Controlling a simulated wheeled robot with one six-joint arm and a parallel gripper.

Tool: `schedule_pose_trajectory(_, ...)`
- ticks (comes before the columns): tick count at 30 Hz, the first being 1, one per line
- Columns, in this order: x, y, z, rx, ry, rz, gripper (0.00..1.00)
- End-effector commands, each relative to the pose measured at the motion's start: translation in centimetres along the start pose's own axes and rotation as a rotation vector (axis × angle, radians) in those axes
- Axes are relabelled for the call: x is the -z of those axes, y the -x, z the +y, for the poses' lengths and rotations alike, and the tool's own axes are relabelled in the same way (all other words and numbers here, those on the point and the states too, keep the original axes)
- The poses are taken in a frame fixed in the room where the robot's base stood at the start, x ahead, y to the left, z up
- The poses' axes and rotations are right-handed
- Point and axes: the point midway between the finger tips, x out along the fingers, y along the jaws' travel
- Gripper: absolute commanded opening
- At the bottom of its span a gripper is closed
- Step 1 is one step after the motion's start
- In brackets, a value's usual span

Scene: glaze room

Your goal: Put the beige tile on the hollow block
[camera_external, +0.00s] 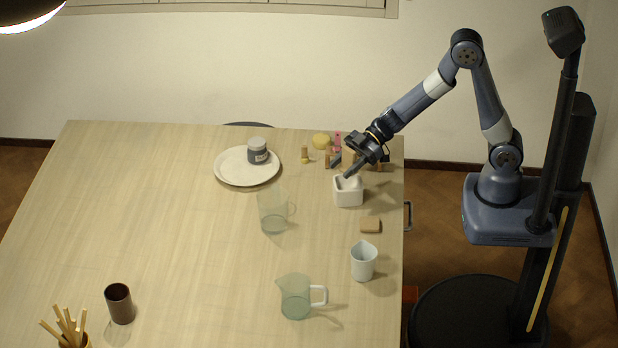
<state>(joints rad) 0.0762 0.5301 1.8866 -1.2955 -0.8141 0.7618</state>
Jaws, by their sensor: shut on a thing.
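A small white block (348,197) with a hollow, open top stands near the table's right edge. My gripper (345,167) is directly at and above it, with the fingers pointing down and to the left. One finger reaches to the block's open top; I cannot tell whether it touches. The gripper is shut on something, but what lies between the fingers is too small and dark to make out. A flat tan piece (370,225), which looks like the beige tile, lies on the table in front of the block, apart from the gripper.
Several small tan posts (304,155), a yellow round piece (321,141) and a pink item (338,140) stand behind the gripper. A white plate (230,175) holds a jar (258,151). A clear beaker (271,218), white cup (364,262) and glass jug (294,300) stand nearby. The table's left middle is clear.

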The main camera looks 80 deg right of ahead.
Motion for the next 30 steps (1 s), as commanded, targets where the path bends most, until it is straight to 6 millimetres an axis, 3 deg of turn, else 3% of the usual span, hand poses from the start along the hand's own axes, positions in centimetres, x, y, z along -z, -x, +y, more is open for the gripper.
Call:
schedule_pose_trajectory(9, -3.5, -1.4, 0.0, 0.000, -0.002, -0.001, 0.20)
schedule_pose_trajectory(21, -4.0, -1.6, 0.0, 0.000, 0.000, 0.000, 0.20)
schedule_pose_trajectory(22, -4.0, -1.7, 0.0, 0.000, 0.001, 0.000, 0.46)
schedule_pose_trajectory(30, -3.9, -1.6, 0.0, 0.000, 0.001, 0.000, 0.67)
